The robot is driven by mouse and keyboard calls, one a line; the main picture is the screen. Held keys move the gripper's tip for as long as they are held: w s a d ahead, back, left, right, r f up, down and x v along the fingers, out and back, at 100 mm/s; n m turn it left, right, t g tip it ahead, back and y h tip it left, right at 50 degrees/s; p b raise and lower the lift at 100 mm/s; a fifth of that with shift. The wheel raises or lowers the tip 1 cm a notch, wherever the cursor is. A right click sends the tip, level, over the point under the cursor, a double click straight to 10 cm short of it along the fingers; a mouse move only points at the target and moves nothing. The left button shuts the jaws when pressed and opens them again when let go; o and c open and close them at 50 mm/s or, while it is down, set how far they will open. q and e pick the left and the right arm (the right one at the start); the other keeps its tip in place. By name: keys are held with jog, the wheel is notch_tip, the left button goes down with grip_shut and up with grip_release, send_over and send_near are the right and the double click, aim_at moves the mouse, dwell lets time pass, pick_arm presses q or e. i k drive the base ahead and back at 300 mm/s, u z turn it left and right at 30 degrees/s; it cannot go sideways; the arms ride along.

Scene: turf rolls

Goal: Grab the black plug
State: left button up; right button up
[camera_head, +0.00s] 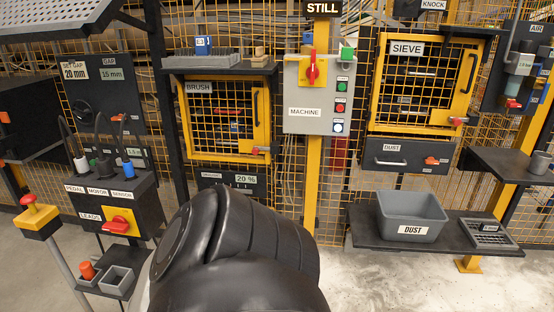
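Three plugs with cables stand in a row on top of the dark leads box (125,195) at the left. The black plug (103,167) is the dark one in the middle, above the label "MOTOR", with its cable arching up. A white plug (81,163) is to its left by "PEDAL" and a blue plug (128,168) to its right by "SENSOR". A large black ribbed form, apparently a link of my arm, fills the bottom middle. Neither gripper shows, and no gripper is seen at the plugs.
The leads box has a red rotary switch (119,224) on its front. A red-topped button post (38,216) stands to its left. Below it, a shelf holds an orange-topped item (87,270) and a grey bin (116,280). A grey dust bin (411,216) sits on the right shelf.

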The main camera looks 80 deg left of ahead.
aim_at(104, 164)
jog(key=i, duration=0.7)
jog(key=u, duration=4.6)
jog(key=i, duration=0.5)
jog(key=u, duration=0.05)
